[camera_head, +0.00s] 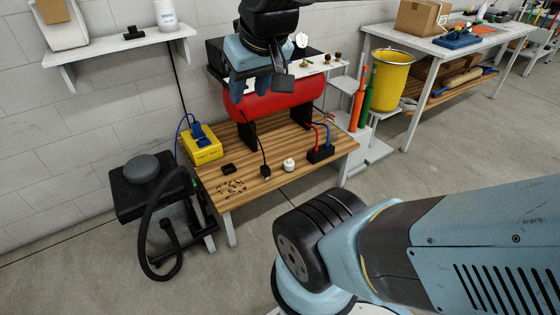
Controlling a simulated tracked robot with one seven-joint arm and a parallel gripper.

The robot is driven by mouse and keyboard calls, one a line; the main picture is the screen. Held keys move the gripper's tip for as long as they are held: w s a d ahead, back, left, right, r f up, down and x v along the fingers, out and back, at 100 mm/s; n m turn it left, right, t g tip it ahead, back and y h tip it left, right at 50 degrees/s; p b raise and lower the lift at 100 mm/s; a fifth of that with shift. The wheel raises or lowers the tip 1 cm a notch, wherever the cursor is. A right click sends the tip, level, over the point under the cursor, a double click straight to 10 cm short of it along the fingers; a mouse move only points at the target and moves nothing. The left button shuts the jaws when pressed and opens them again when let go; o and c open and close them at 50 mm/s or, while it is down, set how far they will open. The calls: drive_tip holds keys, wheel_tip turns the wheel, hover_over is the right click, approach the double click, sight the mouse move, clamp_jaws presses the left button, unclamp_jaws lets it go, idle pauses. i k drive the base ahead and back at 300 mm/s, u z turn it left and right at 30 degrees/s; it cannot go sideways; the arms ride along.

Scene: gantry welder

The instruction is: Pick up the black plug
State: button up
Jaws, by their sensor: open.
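A small black plug (266,172) on a black cable lies on the wooden table (290,181), between a small flat black block (228,168) and a white round piece (289,165). Its cable runs up toward the red tank (282,104). My gripper (260,88) hangs above and behind the plug, in front of the tank in the picture. Its fingers point down and are apart, with nothing visible held between them. It is well clear of the plug.
On the table stand a yellow box (202,150) with a blue plug, a black block with red and blue cables (320,153), and scattered brown bits (232,188). A black vacuum (143,185) with a hose is at left. A yellow bucket (388,80) is at right.

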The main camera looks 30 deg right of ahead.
sight(265, 170)
drive_tip(key=z, duration=0.6)
drive_tip(key=i, duration=1)
